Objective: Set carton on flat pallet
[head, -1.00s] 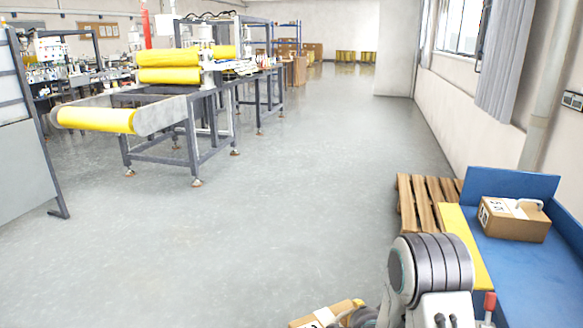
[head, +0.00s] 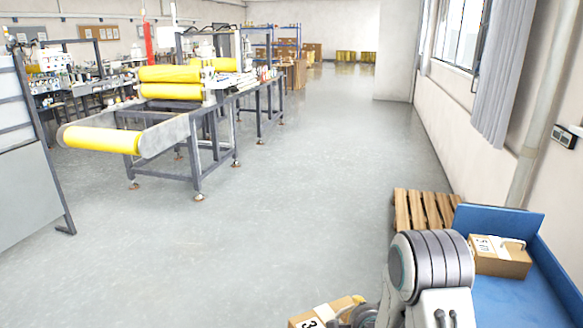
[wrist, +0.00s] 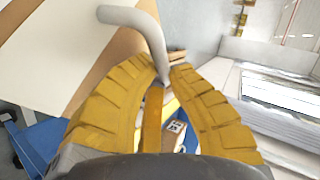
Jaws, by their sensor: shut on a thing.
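A brown carton (head: 306,321) with a white label hangs at the bottom edge of the head view, partly cut off. My gripper (head: 357,301) is beside it there, largely hidden by my arm. In the wrist view my gripper's two ridged yellow fingers (wrist: 163,84) are closed on the carton's curved grey handle (wrist: 148,28). The held carton's tan and white faces (wrist: 75,45) fill the upper left. The flat wooden pallet (head: 424,209) lies on the floor behind the blue platform, right of centre. Its near part is hidden by my arm and the platform.
A blue platform (head: 495,297) with raised panels stands at the right, bearing another handled carton (head: 500,262). A wall (head: 480,150) runs along the right. A yellow roller machine (head: 165,140) stands at the left. The floor between is clear.

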